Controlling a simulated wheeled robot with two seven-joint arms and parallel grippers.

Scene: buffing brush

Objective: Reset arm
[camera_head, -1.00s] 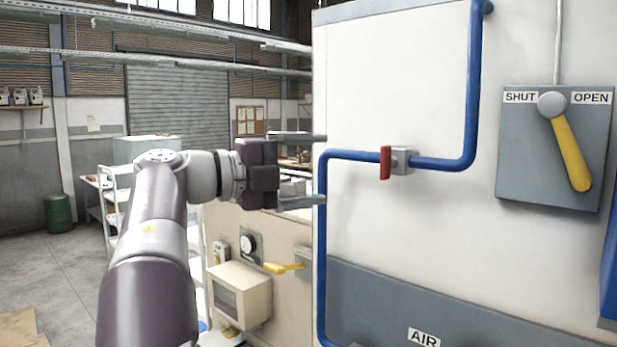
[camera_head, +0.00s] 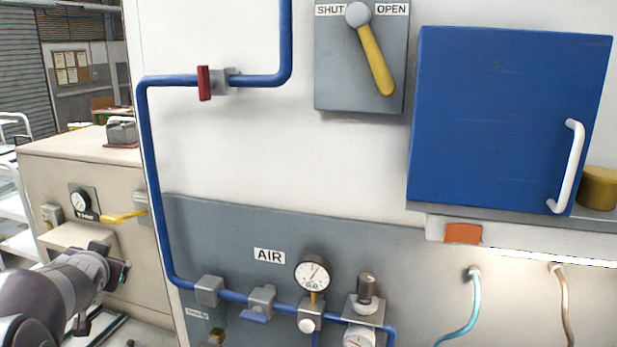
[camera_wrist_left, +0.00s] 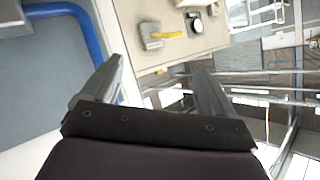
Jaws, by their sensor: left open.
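My left arm (camera_head: 55,295) is in the lower left of the head view. Its gripper is small and partly turned away there, in front of the beige cabinet. In the left wrist view my left gripper (camera_wrist_left: 160,82) has its two fingers wide apart with nothing between them. It touches nothing that I can see. My right gripper is not in view.
A white wall panel carries a blue pipe (camera_head: 148,150) with a red-handled valve (camera_head: 205,83), a yellow lever (camera_head: 376,62) hanging toward OPEN, and a closed blue door (camera_head: 500,120). A gauge (camera_head: 313,272) sits below. The beige cabinet (camera_head: 85,160) stands left.

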